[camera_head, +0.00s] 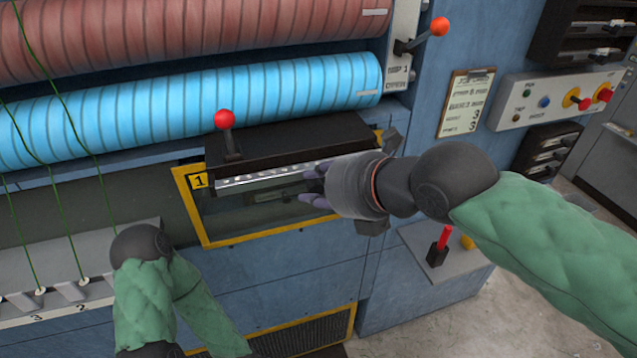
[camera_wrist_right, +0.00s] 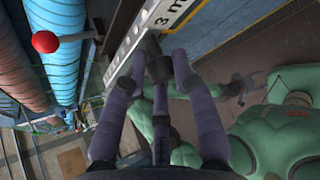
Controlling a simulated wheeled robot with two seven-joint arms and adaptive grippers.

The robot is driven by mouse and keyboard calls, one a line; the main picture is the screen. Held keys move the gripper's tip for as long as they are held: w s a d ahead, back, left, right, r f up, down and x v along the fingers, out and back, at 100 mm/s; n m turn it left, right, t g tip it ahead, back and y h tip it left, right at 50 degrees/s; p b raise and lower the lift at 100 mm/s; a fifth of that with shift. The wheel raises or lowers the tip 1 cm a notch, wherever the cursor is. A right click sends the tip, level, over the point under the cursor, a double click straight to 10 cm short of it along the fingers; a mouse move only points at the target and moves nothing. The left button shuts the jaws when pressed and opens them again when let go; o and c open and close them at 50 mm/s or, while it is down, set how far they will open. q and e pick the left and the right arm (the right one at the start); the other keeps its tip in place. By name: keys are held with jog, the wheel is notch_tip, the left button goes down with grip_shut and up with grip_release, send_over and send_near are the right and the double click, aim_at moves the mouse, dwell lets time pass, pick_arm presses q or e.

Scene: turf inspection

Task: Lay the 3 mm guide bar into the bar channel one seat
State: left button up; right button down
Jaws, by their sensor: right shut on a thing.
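The 3 mm guide bar (camera_head: 262,180) is a pale metal bar with a row of marks. It lies roughly level in front of the yellow-framed opening marked 1 (camera_head: 238,239), just under a black hood. I cannot tell whether it touches the channel seat, which is hidden. My right gripper (camera_head: 316,187) is shut on the bar's right end. In the right wrist view, the purple fingers (camera_wrist_right: 158,68) close at the bar (camera_wrist_right: 146,28), whose face reads "3 m". My left arm shows at lower left, but its gripper is not visible.
A red-knobbed lever (camera_head: 227,135) stands by the black hood (camera_head: 290,146), close above the bar. Blue (camera_head: 190,105) and brown rolls lie above. Green strands run down to a slotted rail at left. A small shelf (camera_head: 440,255) with a red handle is at right.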

aim_at(309, 168)
jog(key=shift+w+a, duration=0.25)
jog(key=shift+w, duration=0.55)
jog(key=shift+w+a, duration=0.25)
jog(key=shift+w, duration=0.55)
jog(key=shift+w+a, duration=0.25)
jog(key=shift+w, duration=0.55)
dwell(1.2)
jog(key=shift+f+b, duration=1.05)
jog(key=shift+b, duration=0.25)
jog(key=c, duration=0.9)
grip_release()
jog(key=shift+s+d, duration=0.1)
jog(key=v, duration=1.2)
jog(key=shift+r, duration=0.1)
